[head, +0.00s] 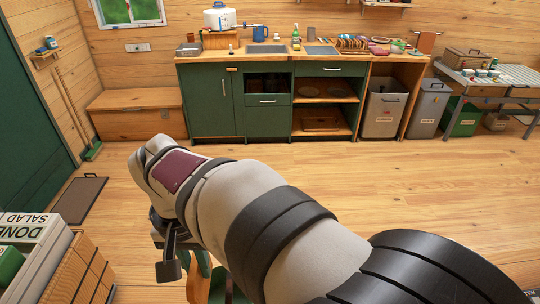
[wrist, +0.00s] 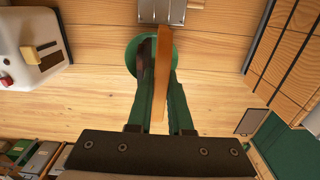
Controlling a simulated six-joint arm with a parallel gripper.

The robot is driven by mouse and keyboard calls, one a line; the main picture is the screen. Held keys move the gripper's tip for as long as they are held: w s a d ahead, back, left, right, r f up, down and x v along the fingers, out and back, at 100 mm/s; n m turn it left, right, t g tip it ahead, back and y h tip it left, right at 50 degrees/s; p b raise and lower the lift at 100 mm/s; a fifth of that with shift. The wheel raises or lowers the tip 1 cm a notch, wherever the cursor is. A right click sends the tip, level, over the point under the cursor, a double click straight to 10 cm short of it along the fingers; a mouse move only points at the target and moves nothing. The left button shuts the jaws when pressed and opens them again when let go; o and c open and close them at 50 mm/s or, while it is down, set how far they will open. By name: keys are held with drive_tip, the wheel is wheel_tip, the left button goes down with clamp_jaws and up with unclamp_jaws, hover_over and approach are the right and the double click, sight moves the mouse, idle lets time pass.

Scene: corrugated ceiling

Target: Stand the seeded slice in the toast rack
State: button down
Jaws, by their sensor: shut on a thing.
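In the wrist view my gripper (wrist: 161,68) has two green fingers and is shut on a tan-brown slice (wrist: 160,85), seen nearly edge-on between them. Seeds on its faces cannot be made out at this angle. A green round dish (wrist: 167,58) lies behind the fingertips. A dark brown patch shows at the left fingertip, and I cannot tell what it belongs to. A grey metal thing (wrist: 160,12) with narrow divisions is cut off by the top edge; it may be the toast rack.
A white toaster-like appliance (wrist: 32,38) stands at the left of the wrist view. In the head view, boxes (head: 35,240) sit at lower left. A green cabinet counter (head: 270,105) is along the far wall, with open wooden floor (head: 400,185) before it.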

drive_tip(key=s+a+f, duration=0.3)
drive_tip(key=s+f, duration=0.3)
drive_tip(key=s, duration=0.3)
drive_tip(key=shift+s+a+f, duration=0.1)
drive_tip(key=shift+f, duration=2.4)
drive_tip(key=shift+s+a+f, duration=0.1)
drive_tip(key=shift+f, duration=2.4)
drive_tip(key=c, duration=0.8)
unclamp_jaws()
drive_tip(key=shift+o, duration=0.2)
wheel_tip(320, 180, up, 16)
